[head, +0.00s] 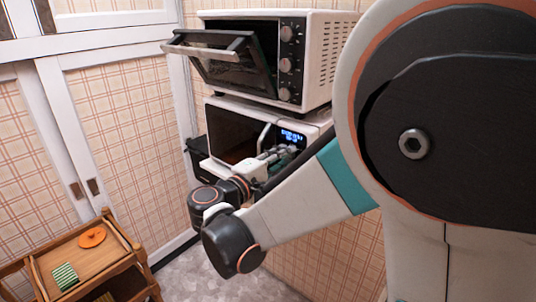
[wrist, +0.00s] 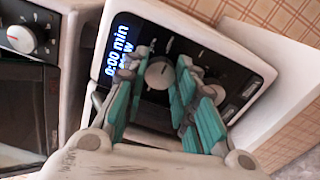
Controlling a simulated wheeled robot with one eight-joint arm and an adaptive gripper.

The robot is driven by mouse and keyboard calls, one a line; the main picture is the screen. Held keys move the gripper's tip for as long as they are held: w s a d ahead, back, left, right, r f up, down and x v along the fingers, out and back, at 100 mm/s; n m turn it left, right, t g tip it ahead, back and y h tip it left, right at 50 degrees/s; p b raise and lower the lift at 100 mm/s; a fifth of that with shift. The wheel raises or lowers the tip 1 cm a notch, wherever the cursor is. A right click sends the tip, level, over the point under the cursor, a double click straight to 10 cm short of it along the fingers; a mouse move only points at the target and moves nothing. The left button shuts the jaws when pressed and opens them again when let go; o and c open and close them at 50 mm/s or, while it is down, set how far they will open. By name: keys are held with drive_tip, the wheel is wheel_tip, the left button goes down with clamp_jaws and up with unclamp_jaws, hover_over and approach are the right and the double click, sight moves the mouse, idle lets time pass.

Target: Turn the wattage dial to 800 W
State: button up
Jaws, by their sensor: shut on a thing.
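The white microwave (head: 255,107) stands below a toaster oven, with its blue-lit display (head: 291,136) on the right of its front. In the wrist view the display (wrist: 117,52) reads "0:00 min"; its lower line ends in W, with the figure partly covered by a finger. My gripper (head: 277,153) is at the control panel. In the wrist view my gripper (wrist: 163,66) has its teal fingers closed around a silver round dial (wrist: 159,73), and its fingertips hide the dial's sides. A second dial (wrist: 213,93) lies beyond it, partly behind a finger. The dial's pointer setting is unclear.
A toaster oven (head: 322,55) with its door (head: 222,62) tilted open and several knobs sits above the microwave. A wooden cart (head: 88,262) with an orange disc (head: 92,237) and a green striped item (head: 65,277) stands at lower left.

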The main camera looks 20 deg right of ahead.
drive_tip(key=o, duration=1.1)
drive_tip(key=shift+a, duration=0.15)
drive_tip(key=v, duration=0.7)
drive_tip(key=shift+s+a, duration=0.1)
drive_tip(key=shift+s, duration=0.05)
